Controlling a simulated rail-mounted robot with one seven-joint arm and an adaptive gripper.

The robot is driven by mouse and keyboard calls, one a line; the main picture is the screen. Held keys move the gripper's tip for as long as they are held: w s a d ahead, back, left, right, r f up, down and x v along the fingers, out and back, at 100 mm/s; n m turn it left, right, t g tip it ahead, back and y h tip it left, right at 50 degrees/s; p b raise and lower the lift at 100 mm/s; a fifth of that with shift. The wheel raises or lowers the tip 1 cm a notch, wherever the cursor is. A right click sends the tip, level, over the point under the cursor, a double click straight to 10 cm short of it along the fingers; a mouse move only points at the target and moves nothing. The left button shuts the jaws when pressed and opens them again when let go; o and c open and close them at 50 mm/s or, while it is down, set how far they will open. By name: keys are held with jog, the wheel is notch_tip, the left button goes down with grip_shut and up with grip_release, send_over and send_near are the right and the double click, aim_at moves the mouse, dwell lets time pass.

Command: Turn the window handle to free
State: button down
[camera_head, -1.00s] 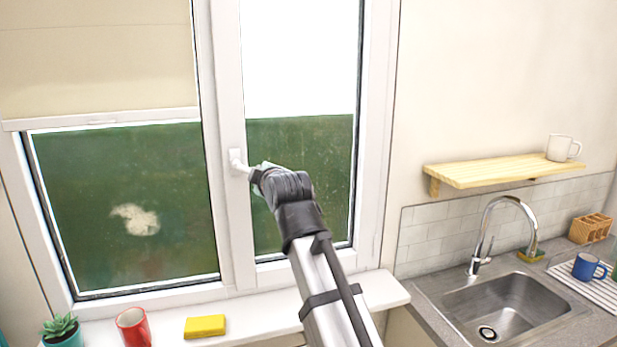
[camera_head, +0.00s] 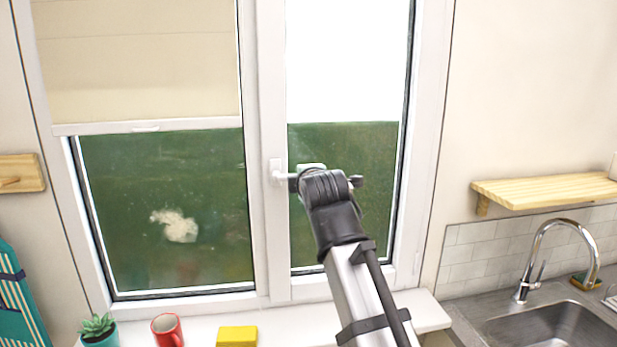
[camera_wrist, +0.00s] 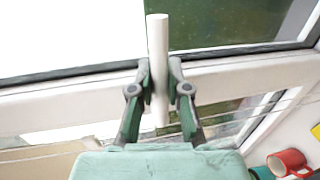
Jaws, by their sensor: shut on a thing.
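The white window handle (camera_head: 279,174) sits on the white middle frame of the window and points right, about level, in the head view. My gripper (camera_wrist: 158,85) is shut on the handle's white bar (camera_wrist: 157,40) in the wrist view, with one dark finger on each side of it. In the head view my wrist and arm hide the handle's far end and most of my gripper. The window sash (camera_head: 272,90) looks closed against its frame.
On the sill below stand a potted succulent (camera_head: 99,331), a red mug (camera_head: 168,330) and a yellow sponge (camera_head: 237,336). A wooden shelf (camera_head: 545,190), a tap (camera_head: 540,255) and a sink (camera_head: 540,325) are at the right. A beige blind (camera_head: 138,62) covers the upper left pane.

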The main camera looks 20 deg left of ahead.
jog(key=shift+r, duration=0.1)
jog(key=c, duration=1.1)
grip_release()
jog(key=shift+a, duration=0.1)
jog(key=v, duration=1.2)
